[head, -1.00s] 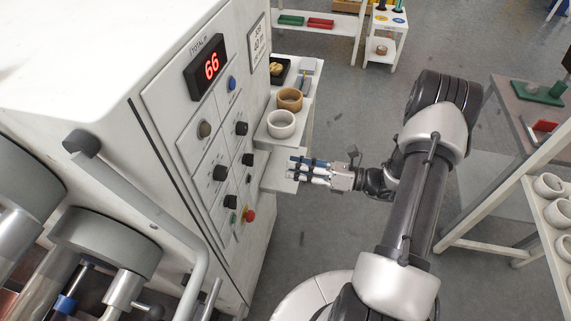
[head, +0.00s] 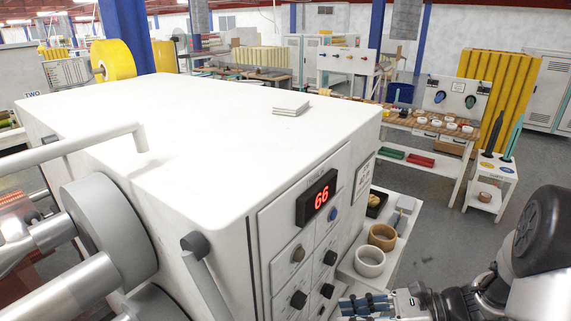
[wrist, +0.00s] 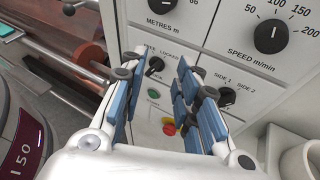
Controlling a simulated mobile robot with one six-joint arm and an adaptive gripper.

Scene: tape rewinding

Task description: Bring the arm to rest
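My gripper (head: 362,305) is at the bottom edge of the head view, beside the front panel of the white machine and below its cups. In the wrist view my gripper (wrist: 155,75) has its blue-padded fingers spread apart, with nothing between them. The fingers point at the machine's control panel (wrist: 180,30), where knobs, a green button (wrist: 153,94) and a red button (wrist: 169,129) show. My arm (head: 530,250) reaches in from the lower right; its lower part is cut off by the frame.
The white machine (head: 220,110) fills the left and middle, with a red display (head: 319,199) reading 66. A side shelf holds a white cup (head: 369,262) and a brown cup (head: 382,237). A trolley (head: 490,180) stands at the right. Grey floor (head: 440,220) is clear between them.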

